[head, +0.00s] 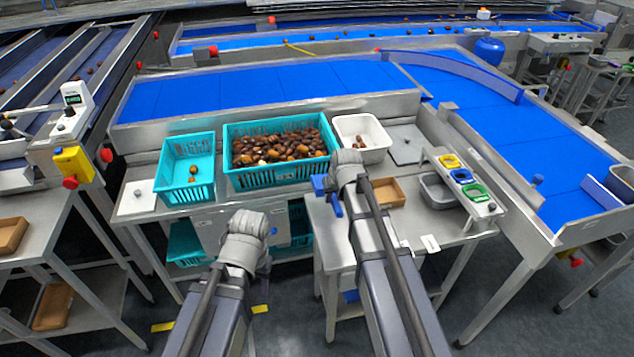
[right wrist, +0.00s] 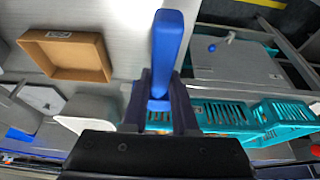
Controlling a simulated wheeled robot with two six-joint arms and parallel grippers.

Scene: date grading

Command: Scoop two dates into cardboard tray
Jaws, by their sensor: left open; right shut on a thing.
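My right gripper (head: 328,190) is shut on a blue scoop (right wrist: 168,45), whose handle stands out of the jaws (right wrist: 160,100) in the right wrist view. Blue parts also show beside the right wrist in the head view (head: 335,207); the scoop's full shape is hidden. The brown cardboard tray (head: 398,190) lies on the steel table right of this gripper and looks empty in the right wrist view (right wrist: 72,74). Many brown dates (head: 280,147) fill the large teal crate (head: 280,178) behind. My left gripper (head: 247,222) is low at left; its fingers are hidden by the wrist.
A smaller teal crate (head: 188,141) at left holds a few dates. A white bin (head: 374,156) with a few dates stands right of the large crate. Blue conveyors (head: 260,88) run behind.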

